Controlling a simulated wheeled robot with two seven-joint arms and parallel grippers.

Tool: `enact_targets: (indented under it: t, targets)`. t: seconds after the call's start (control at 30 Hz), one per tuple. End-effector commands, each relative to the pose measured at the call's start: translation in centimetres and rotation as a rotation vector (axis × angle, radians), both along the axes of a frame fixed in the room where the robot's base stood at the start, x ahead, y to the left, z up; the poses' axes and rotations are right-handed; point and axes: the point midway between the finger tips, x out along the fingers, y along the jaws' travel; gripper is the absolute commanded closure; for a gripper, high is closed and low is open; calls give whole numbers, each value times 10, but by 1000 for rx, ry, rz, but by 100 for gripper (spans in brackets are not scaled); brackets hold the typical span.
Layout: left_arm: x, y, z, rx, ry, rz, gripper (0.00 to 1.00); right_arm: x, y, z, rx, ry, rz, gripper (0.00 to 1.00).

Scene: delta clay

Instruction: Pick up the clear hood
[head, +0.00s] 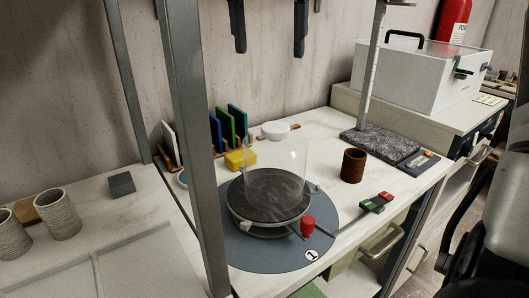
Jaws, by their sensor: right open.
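The clear hood (276,160) is a see-through open-looking cylinder. It stands upright on the dark round plate (262,206) of a low device, on a blue-grey round mat (250,255) marked 1. Its edges are faint, so its exact rim is hard to make out. My right gripper (269,50) shows at the top as two black fingers pointing down, spread wide apart with nothing between them. In the picture it is above the hood and apart from it. My left gripper is not in view.
A grey post (190,120) rises left of the mat. Behind the hood are a yellow block (240,160), upright coloured plates (222,128) and a white dish (275,130). A brown cup (353,165) stands to the right, near a stand's speckled base (380,144). A red knob (307,226) is in front.

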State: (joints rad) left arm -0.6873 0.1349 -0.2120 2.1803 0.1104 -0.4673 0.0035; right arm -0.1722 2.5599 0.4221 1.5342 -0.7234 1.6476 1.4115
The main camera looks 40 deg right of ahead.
Motion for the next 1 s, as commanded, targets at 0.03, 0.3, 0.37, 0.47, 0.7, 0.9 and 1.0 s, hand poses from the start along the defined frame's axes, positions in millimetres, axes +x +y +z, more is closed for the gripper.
enact_targets:
  t: [0.03, 0.3, 0.37, 0.47, 0.7, 0.9, 1.0]
  targets:
    - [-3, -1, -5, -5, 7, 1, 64, 0, -2, -16, 2, 5, 1, 30]
    - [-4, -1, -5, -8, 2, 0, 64, 3, -7, -66, 3, 4, 1, 30]
    - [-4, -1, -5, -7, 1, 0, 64, 4, -8, -73, 2, 3, 0, 30]
    - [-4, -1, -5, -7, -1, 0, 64, 4, -8, -78, 2, 1, 0, 30]
    - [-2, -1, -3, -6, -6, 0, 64, 1, -13, -106, 4, 6, 1, 30]
    - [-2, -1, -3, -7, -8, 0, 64, 2, -16, -128, 2, 1, -1, 30]
    - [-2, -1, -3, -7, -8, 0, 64, 2, -17, -131, 2, -2, -2, 30]
